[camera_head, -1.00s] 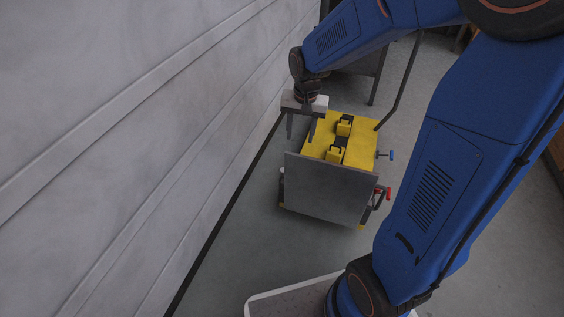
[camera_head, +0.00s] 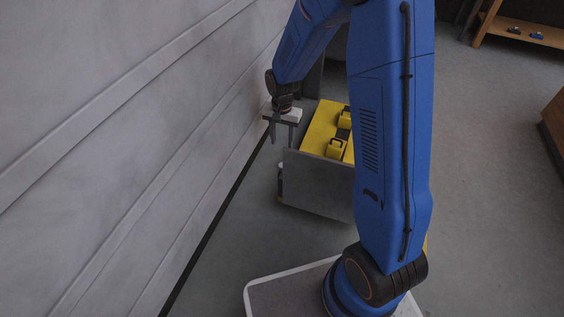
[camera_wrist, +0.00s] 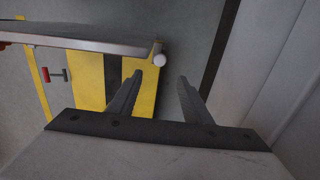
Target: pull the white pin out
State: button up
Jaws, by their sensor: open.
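The white pin shows a round white end (camera_wrist: 159,60) in the wrist view, at the corner of the grey panel on the yellow lift. In the head view a small white bit (camera_head: 281,166) at the panel's left edge appears to be the same pin. My gripper (camera_wrist: 160,76) is open and empty, its fingertips pointing toward the pin's end, which appears between them and beyond. In the head view my gripper (camera_head: 283,143) hangs fingers down between the wall and the yellow lift (camera_head: 322,124). I cannot tell the exact gap to the pin.
The pale wall (camera_head: 120,130) runs close along the left of my gripper. The grey panel (camera_head: 318,186) stands at the lift's near end. A red knob (camera_wrist: 45,75) shows in the wrist view. My arm hides the lift's right side in the head view. Open floor lies to the right.

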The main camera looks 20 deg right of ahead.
notch_tip(320, 180, down, 13)
jog(key=shift+f, duration=0.1)
dwell(0.4)
